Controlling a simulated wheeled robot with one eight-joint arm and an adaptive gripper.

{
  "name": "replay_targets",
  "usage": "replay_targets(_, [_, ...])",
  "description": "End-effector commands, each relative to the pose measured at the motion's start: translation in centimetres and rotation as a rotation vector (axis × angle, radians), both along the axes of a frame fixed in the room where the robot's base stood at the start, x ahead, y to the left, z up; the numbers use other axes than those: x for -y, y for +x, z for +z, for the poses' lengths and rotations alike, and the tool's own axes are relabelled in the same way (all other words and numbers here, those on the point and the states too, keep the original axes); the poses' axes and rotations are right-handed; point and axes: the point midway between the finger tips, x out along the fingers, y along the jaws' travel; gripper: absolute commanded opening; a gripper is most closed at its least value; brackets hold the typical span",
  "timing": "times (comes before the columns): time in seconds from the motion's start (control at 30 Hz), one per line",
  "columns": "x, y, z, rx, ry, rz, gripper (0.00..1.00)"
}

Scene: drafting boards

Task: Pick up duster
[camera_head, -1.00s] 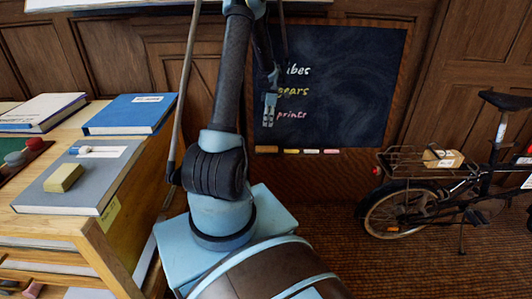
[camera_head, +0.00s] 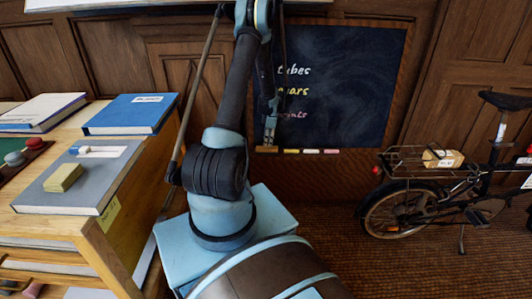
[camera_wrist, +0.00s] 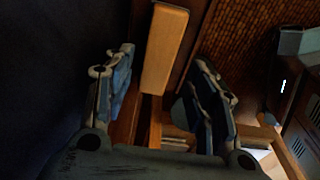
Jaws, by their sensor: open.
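The duster, a wooden-looking block, sits at the left end of the chalkboard ledge; a bit of it (camera_head: 261,150) shows beside my gripper (camera_head: 270,140) in the head view. In the wrist view the duster (camera_wrist: 166,45) lies lengthwise between and ahead of my two fingers (camera_wrist: 163,68). My gripper is open, with a finger on either side and gaps to the block. The fingers look apart from it, though exact depth is hard to tell.
The chalkboard (camera_head: 345,80) stands right behind the ledge, with several chalk sticks (camera_head: 310,151) to the right of the duster. A desk (camera_head: 125,235) with books and a yellowish block (camera_head: 63,177) is at left. A bicycle (camera_head: 450,190) stands at right.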

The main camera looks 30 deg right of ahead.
Motion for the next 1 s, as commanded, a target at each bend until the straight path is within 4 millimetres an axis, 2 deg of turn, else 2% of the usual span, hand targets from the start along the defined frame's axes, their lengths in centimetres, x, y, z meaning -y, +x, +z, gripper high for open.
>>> replay_targets(0.37, [-0.1, 0.2, -1.9, 0.000, 0.000, 0.000, 0.52])
replay_targets(0.7, [-0.4, 0.6, -5.7, 0.000, 0.000, 0.000, 0.52])
replay_targets(0.97, [-0.5, 0.6, -6.0, 0.000, 0.000, 0.000, 0.52])
replay_targets(1.0, [-0.5, 0.6, -6.0, 0.000, 0.000, 0.000, 0.45])
